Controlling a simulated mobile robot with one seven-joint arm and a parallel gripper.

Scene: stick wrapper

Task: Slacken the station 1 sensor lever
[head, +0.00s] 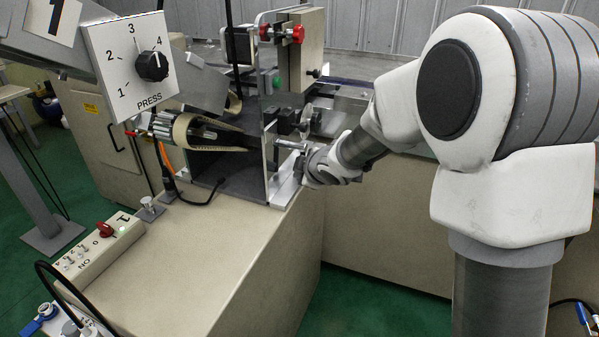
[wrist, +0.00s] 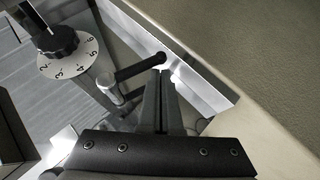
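A small clamp lever with a black handle (wrist: 143,67) and a metal hub (wrist: 108,87) shows in the wrist view, left of and just beyond my fingertips. My gripper (wrist: 160,76) has its two dark fingers close together, with nothing visible between them. The fingertips are close to the free end of the handle; I cannot tell whether they touch it. In the head view my gripper (head: 303,168) is low beside the upright metal plate of the station, and the lever cannot be made out there.
A black knob (wrist: 56,40) on a numbered dial stands left of the lever. A pale metal edge (wrist: 178,62) and a beige cabinet top lie to its right. The head view shows a PRESS dial (head: 152,66), a "1" sign (head: 57,15) and a switch box (head: 100,243).

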